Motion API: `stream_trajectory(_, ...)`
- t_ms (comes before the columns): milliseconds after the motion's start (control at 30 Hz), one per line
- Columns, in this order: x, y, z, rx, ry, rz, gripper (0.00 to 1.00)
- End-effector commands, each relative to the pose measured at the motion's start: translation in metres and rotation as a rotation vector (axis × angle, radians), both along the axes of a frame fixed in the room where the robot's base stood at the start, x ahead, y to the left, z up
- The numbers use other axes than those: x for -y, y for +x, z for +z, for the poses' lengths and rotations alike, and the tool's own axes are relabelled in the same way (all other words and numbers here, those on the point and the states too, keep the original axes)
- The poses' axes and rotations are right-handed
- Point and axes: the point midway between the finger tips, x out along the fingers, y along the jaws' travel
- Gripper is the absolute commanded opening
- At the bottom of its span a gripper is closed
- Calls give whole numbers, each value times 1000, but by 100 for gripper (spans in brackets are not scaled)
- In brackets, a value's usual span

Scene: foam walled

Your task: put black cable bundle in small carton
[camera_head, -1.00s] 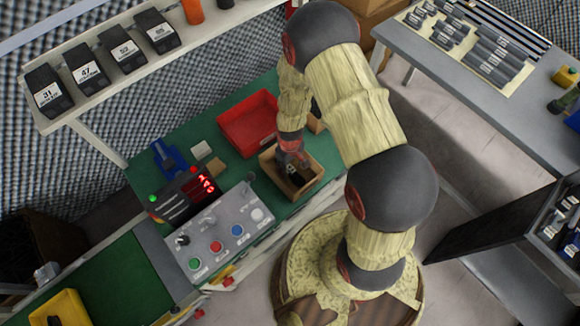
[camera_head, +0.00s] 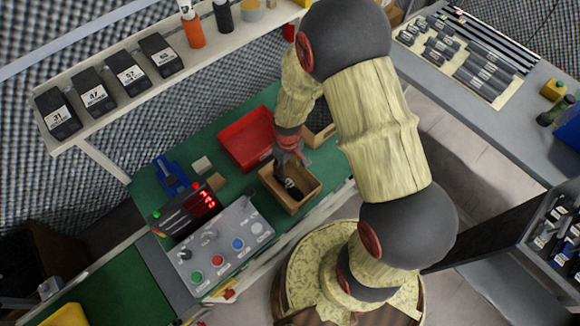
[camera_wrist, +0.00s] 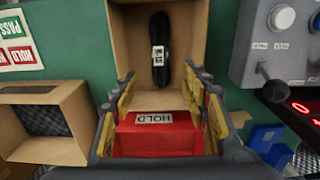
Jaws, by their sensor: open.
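The small carton (camera_head: 306,200) is an open brown box on the green bench; it fills the top of the wrist view (camera_wrist: 126,48). The black cable bundle (camera_wrist: 160,62) lies inside it, with a white label around its middle, and shows as a dark shape in the head view (camera_head: 294,189). My gripper (camera_wrist: 160,88) is open and empty, its two yellow-padded fingers apart near the carton's edge. In the head view my gripper (camera_head: 284,163) is above the carton's far side, clear of the bundle.
A red bin (camera_head: 246,139) labelled HOLD stands behind the carton; it shows between my fingers in the wrist view (camera_wrist: 160,138). Another brown box (camera_wrist: 40,125) is beside it. A grey button panel (camera_head: 222,245) and a red-lit display (camera_head: 190,205) sit at the left.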

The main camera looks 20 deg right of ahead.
Motion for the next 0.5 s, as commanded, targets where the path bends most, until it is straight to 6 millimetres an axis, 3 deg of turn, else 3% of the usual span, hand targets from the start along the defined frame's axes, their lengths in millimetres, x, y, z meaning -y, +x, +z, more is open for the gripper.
stream_trajectory(167, 0, 14, 53, 53, 1, -27, 45)
stream_trajectory(333, 0, 17, 157, 154, 7, -90, 45)
stream_trajectory(500, 0, -9, 254, 256, 20, -158, 45)
